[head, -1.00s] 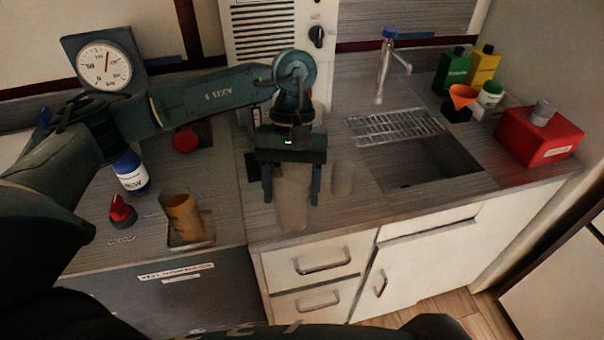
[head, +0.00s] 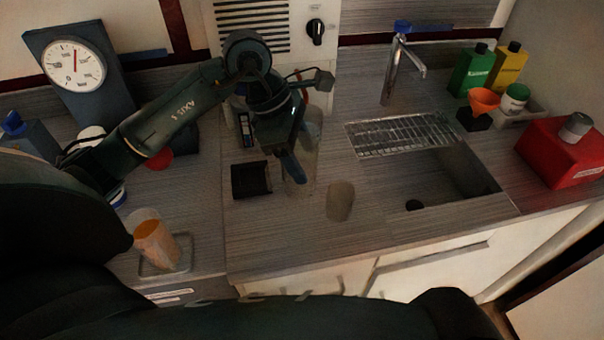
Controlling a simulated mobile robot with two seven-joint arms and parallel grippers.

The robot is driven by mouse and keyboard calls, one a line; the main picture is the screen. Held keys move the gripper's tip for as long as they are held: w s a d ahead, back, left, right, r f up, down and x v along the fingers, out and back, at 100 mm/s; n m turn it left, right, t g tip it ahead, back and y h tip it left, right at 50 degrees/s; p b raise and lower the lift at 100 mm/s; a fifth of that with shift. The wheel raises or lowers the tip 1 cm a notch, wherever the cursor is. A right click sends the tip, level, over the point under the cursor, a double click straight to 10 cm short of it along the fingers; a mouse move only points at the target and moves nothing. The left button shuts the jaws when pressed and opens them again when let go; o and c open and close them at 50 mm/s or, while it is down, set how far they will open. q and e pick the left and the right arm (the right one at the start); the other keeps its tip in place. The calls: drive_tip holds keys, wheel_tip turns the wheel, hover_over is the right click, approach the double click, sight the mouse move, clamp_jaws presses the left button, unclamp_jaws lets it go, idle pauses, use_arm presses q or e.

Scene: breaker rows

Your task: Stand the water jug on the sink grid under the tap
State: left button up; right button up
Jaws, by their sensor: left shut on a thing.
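A clear, see-through jug (head: 313,142) stands upright or is held just above the counter left of the sink; I cannot tell if its base touches. My left gripper (head: 293,168) is at the jug, fingers pointing down, shut on it; the gripper hides part of it. The metal sink grid (head: 400,136) lies across the back left part of the sink, empty. The tap (head: 393,70), with a blue top, stands behind the grid, its spout pointing right and forward. My right gripper is not in view.
A greyish tumbler (head: 341,201) stands between jug and sink basin (head: 450,175). A dark block (head: 251,180) sits left of the gripper. Green (head: 473,70) and yellow (head: 510,67) bottles and a red canister (head: 560,152) are right.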

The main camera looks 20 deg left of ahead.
use_arm(q)
drive_tip(key=shift+f, duration=2.65)
drive_tip(key=o, duration=1)
drive_tip(key=shift+c, duration=0.2)
drive_tip(key=shift+r, duration=0.1)
